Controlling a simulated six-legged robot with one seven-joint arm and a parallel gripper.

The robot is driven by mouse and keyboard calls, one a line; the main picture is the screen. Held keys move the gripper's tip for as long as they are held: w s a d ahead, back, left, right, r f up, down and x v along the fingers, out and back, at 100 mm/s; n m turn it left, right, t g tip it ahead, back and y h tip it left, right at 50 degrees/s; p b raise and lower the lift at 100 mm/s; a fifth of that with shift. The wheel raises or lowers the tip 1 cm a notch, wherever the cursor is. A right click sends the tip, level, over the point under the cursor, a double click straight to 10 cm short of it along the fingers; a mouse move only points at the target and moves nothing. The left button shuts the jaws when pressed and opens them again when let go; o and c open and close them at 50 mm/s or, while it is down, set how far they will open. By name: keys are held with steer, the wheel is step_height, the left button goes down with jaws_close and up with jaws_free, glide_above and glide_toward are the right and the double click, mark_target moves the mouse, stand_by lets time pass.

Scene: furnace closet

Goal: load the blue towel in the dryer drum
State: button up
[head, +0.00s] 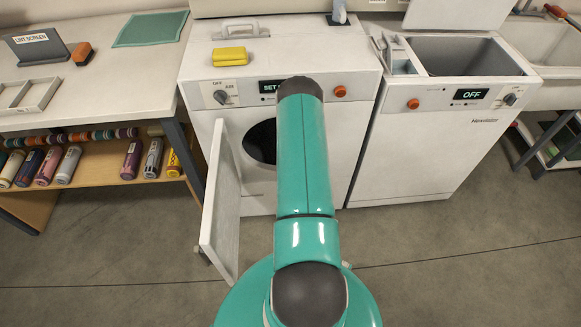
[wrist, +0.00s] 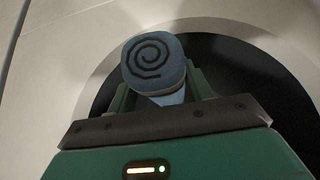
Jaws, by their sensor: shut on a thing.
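The blue towel (wrist: 152,62) is a roll with a dark spiral on its end, seen in the wrist view. My gripper (wrist: 160,85) is shut on it, with a green finger on each side. Behind the towel is the dark round opening of the dryer drum (wrist: 235,85), inside a pale rim. I cannot tell how far the towel reaches into the opening. In the head view the dryer (head: 357,120) has its door (head: 222,205) swung open to the left. My teal arm covers part of the opening, and the gripper and towel are hidden there.
A yellow block (head: 230,56) lies on the dryer's top. A top-loading washer (head: 440,130) with its lid up stands to the right, its display reading OFF. A white table (head: 100,85) with a shelf of bottles is on the left. The floor in front is clear.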

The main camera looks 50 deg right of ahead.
steer(key=w+d, duration=0.2)
steer(key=d, duration=0.1)
steer(key=w+d, duration=0.5)
steer(key=d, duration=0.1)
steer(key=shift+w+d, duration=0.2)
steer(key=shift+w, duration=0.05)
steer(key=f, duration=0.3)
steer(key=w+d+f, duration=0.1)
steer(key=f, duration=0.1)
steer(key=shift+f, duration=0.15)
steer(key=shift+w+d+f, duration=0.1)
steer(key=shift+d+f, duration=0.1)
steer(key=shift+f, duration=0.8)
steer(key=shift+f, duration=0.2)
steer(key=shift+f, duration=1.05)
steer(key=o, duration=1.3)
